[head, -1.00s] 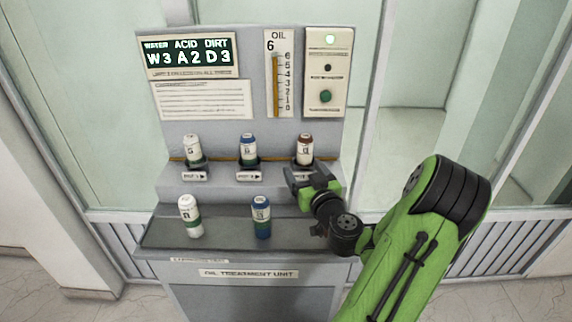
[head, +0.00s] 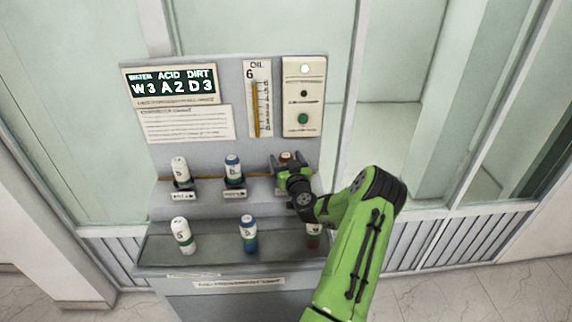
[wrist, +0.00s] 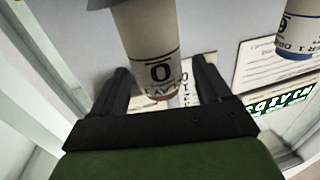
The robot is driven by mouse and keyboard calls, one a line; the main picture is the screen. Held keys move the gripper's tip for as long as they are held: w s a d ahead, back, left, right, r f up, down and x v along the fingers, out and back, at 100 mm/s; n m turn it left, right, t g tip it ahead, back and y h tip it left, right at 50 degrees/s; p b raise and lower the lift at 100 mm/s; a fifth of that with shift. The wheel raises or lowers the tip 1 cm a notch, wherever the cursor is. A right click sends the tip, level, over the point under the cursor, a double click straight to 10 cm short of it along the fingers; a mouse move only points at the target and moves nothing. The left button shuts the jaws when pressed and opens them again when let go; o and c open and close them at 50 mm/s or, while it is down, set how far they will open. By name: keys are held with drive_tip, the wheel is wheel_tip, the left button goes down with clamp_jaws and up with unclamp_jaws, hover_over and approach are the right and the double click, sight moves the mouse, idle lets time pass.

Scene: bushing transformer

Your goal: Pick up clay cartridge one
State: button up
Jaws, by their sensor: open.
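A white cartridge with a brown top (head: 286,157) stands at the right end of the upper shelf, mostly hidden by my gripper (head: 289,167). In the wrist view this cartridge (wrist: 150,40) is between the two black fingers, with lettering that seems to read CLAY 1. My gripper (wrist: 161,68) is open, one finger on each side of it. I cannot tell whether either finger touches it. Another brown-banded cartridge (head: 314,237) stands at the right of the lower shelf, partly hidden by my arm.
A blue-topped cartridge (head: 233,170) and a white one (head: 180,170) stand left on the upper shelf. The panel behind has a display (head: 172,83), an oil gauge (head: 257,100) and a green button (head: 303,118).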

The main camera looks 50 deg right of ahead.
drive_tip(key=shift+w+d+f, duration=0.1)
drive_tip(key=shift+w+d, duration=0.15)
drive_tip(key=shift+w, duration=0.1)
clamp_jaws()
idle(0.3)
